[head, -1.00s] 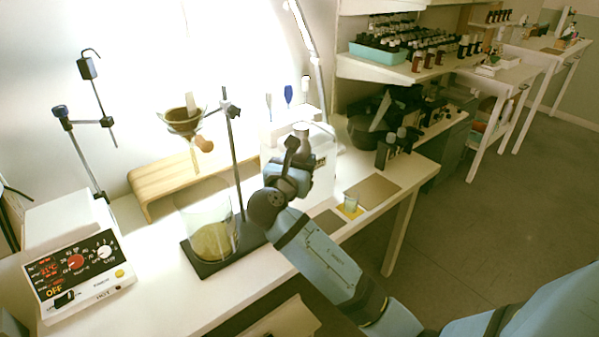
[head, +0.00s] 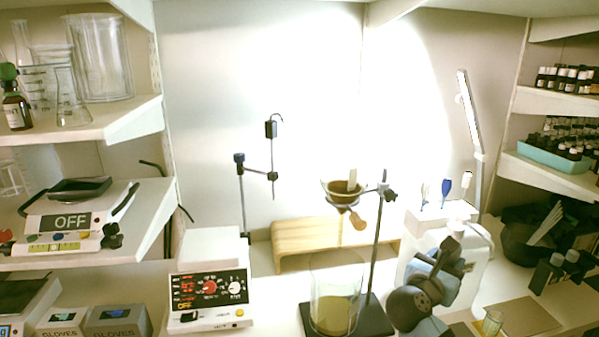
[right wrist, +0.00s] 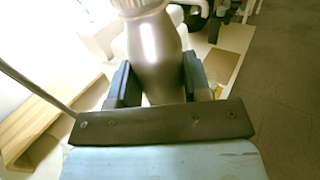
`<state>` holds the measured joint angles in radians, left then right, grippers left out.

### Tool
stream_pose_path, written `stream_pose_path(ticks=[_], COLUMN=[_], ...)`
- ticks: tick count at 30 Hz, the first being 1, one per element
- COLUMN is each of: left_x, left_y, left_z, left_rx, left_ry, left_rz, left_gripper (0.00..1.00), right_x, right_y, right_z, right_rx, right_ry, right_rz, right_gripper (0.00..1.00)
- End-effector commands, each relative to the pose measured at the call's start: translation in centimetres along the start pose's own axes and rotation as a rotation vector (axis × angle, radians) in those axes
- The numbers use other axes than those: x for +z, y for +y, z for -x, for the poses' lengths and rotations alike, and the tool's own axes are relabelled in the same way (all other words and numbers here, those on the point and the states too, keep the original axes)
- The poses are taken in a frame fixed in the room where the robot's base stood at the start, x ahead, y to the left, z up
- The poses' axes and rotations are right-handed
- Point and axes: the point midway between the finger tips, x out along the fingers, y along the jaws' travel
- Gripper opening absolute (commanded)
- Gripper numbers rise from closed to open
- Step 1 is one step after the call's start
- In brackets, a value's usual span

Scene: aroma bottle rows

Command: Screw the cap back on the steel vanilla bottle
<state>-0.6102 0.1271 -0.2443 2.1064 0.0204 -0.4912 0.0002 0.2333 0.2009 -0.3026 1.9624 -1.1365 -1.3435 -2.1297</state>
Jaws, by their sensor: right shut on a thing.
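The steel bottle (right wrist: 154,50) stands between the two dark fingers of my right gripper (right wrist: 158,82) in the right wrist view, and they are shut on its body. Its ribbed top is at the upper edge of that view; I cannot tell whether that is cap or bare neck. In the head view my right gripper (head: 452,258) is over the right part of the bench, in front of a white box-like unit. The bottle is hard to make out there. I cannot pick out a loose cap. My left gripper is not in view.
A stand with a glass beaker (head: 335,305) and funnel (head: 345,190) is left of my right gripper. A wooden riser (head: 300,245) and a control box (head: 210,296) stand further left. A brown mat (head: 530,316) and small glass (head: 492,322) lie to the right.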

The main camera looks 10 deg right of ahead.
Motion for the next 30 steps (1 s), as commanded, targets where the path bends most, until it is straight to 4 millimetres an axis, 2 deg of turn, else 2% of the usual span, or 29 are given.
stream_pose_path(ticks=[5, 9, 19, 30], left_x=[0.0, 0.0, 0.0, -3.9], left_y=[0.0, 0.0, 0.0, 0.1], left_z=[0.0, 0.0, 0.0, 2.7], left_rx=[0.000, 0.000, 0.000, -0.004], left_ry=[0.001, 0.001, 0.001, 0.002], left_rz=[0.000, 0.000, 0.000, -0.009], left_gripper=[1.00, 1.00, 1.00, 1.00], right_x=[0.1, 0.1, 0.3, 3.4], right_y=[0.4, 0.9, 0.6, 0.5], right_z=[2.8, 6.5, 13.7, 13.5], right_rx=[0.280, 0.532, 0.902, 0.882], right_ry=[-0.020, -0.021, 0.001, -0.001], right_rz=[0.015, 0.016, -0.004, -0.016], right_gripper=[0.02, 0.02, 0.02, 0.02])
